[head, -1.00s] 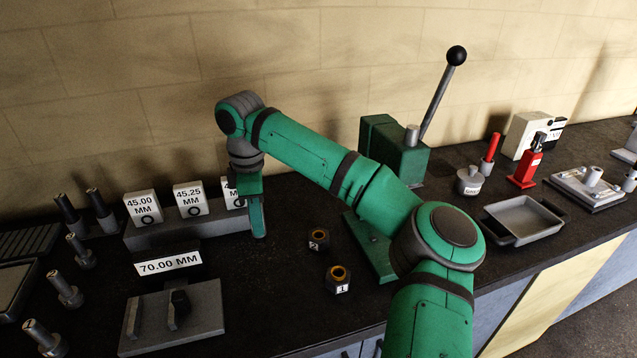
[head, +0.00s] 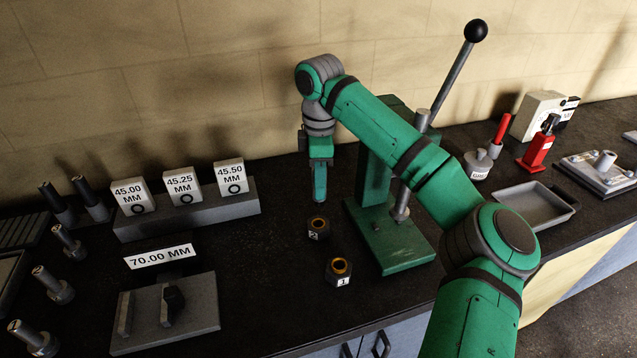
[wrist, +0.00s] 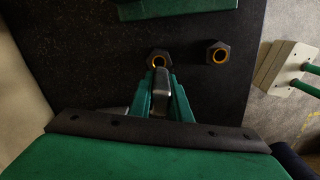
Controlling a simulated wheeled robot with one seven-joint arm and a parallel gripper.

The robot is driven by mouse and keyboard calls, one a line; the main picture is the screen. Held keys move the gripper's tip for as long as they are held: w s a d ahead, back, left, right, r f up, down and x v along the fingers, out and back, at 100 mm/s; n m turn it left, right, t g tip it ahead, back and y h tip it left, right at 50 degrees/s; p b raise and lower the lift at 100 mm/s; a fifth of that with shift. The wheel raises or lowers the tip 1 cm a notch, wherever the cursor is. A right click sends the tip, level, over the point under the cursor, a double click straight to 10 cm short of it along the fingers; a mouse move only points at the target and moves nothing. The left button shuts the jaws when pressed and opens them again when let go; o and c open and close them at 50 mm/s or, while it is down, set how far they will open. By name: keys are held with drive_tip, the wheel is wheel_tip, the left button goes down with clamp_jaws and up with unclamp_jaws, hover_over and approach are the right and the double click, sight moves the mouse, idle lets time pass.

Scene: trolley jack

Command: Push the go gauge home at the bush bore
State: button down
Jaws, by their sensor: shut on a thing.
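My gripper (head: 319,182) hangs upright just behind and above the bush marked 2 (head: 318,228), apart from it. In the wrist view my gripper (wrist: 161,88) is shut on a grey rounded piece, seemingly the go gauge (wrist: 161,80); the fingers hide it in the head view. In the wrist view bush 2 (wrist: 158,60) lies just past the fingertips, its brass-coloured bore partly in sight. The bush marked 1 (head: 339,271) stands nearer the bench front, and also shows in the wrist view (wrist: 218,52). Both bushes are dark, with brass-coloured rims.
A green lever press (head: 395,245) stands just right of the bushes. A grey rack (head: 240,205) carries blocks marked 45.00, 45.25 and 45.50 MM. A 70.00 MM sign (head: 160,256) and several plug-like tools (head: 68,243) are at left. A grey tray (head: 538,207) lies at right.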

drive_tip(key=shift+a, duration=0.2)
drive_tip(key=shift+w+d+f, duration=0.1)
drive_tip(key=shift+f, duration=2.7)
drive_tip(key=shift+f, duration=1.8)
drive_tip(key=c, duration=1.6)
unclamp_jaws()
drive_tip(key=shift+o, duration=0.2)
wheel_tip(320, 180, up, 11)
drive_tip(key=shift+f, duration=0.15)
